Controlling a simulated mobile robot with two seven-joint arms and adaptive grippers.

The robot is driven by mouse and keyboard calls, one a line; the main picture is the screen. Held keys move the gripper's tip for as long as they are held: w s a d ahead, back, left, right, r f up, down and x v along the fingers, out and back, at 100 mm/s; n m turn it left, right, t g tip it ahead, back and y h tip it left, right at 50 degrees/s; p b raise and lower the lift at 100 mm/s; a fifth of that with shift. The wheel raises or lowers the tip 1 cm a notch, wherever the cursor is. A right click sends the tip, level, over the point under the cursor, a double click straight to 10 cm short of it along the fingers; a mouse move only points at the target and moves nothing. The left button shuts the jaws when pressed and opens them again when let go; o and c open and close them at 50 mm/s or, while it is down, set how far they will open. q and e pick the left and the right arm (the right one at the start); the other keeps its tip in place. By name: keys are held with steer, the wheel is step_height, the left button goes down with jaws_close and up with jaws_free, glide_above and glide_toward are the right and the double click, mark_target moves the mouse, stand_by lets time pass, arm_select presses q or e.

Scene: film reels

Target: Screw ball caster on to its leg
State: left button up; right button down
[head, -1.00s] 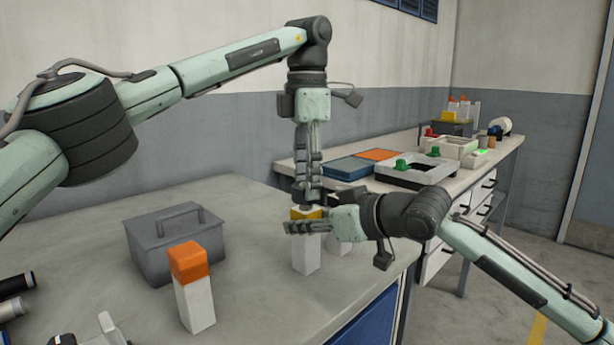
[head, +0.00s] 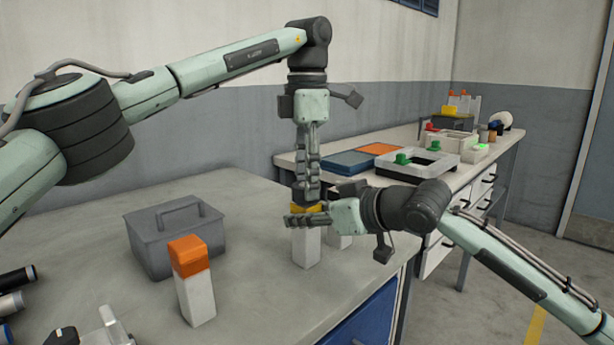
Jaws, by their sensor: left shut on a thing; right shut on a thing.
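A white upright post with a yellow top (head: 308,250) stands at the front table's right part; I take it as the leg. My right gripper (head: 303,221) comes in from the right and is shut on this post just below its yellow top. My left gripper (head: 307,198) points straight down above it and is shut at the yellow top (head: 309,207). The ball caster cannot be made out separately; the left fingers hide whatever they hold. I cannot tell whether it is seated on the leg.
A white post with an orange top (head: 195,283) stands at the front, before a grey lidded box (head: 175,240). Another white post is partly hidden behind my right gripper. Dark cylinders (head: 14,278) lie at the left edge. A back bench (head: 460,180) holds trays and parts.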

arm_select(q)
steer(key=m, duration=0.6)
steer(key=shift+m, duration=0.4)
steer(key=m, duration=0.7)
steer(key=shift+s, duration=0.1)
steer(key=m, duration=1.1)
steer(key=shift+a+m, duration=0.1)
steer(key=shift+m, duration=0.2)
steer(key=o, duration=1.2)
steer(key=shift+c, duration=0.2)
steer(key=shift+r, duration=2.2)
steer(key=shift+c, duration=0.5)
